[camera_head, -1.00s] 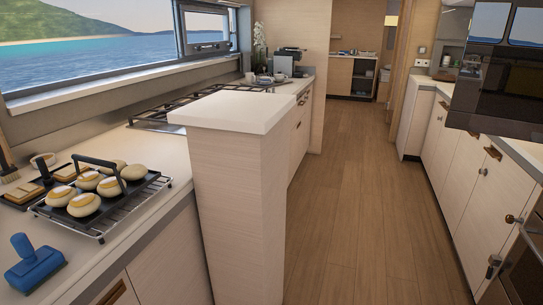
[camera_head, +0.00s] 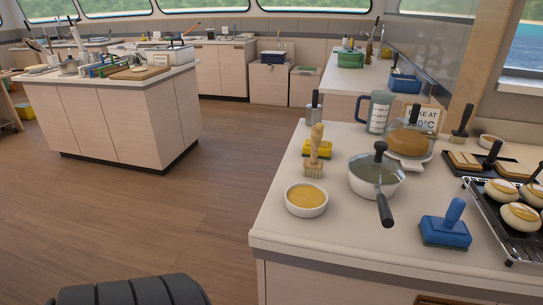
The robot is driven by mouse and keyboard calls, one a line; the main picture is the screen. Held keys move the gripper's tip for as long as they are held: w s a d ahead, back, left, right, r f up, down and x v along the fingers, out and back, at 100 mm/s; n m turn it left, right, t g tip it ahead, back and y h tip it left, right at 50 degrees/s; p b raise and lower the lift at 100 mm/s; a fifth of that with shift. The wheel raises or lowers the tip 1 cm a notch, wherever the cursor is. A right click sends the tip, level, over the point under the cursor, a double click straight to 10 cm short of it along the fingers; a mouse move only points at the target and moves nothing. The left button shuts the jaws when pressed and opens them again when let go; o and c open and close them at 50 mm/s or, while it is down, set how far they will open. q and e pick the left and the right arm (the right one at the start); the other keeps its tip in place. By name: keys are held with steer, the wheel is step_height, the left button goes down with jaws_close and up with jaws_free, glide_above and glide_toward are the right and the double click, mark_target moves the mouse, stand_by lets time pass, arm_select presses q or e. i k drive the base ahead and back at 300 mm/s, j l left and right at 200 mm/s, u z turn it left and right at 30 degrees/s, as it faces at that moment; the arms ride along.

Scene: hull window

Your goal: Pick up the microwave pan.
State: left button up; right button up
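A round pot or pan (camera_head: 364,183) with a whitish body, a glass lid and a black handle pointing toward me stands on the near counter. I cannot tell whether it is the microwave pan. No other thing in view is clearly that pan. Neither of my grippers is in view.
The near counter (camera_head: 275,232) also holds a bowl of yellow food (camera_head: 306,200), a wooden brush (camera_head: 315,160), a blue scrubber (camera_head: 446,226), a domed cake dish (camera_head: 411,138) and a bread tray (camera_head: 497,232). An island (camera_head: 120,115) stands at the left. Open wooden floor (camera_head: 160,215) lies between.

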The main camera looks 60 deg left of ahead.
mark_target(379, 195)
steer(key=u, duration=1.15)
steer(key=i+j+z, duration=0.1)
steer(key=j, duration=0.1)
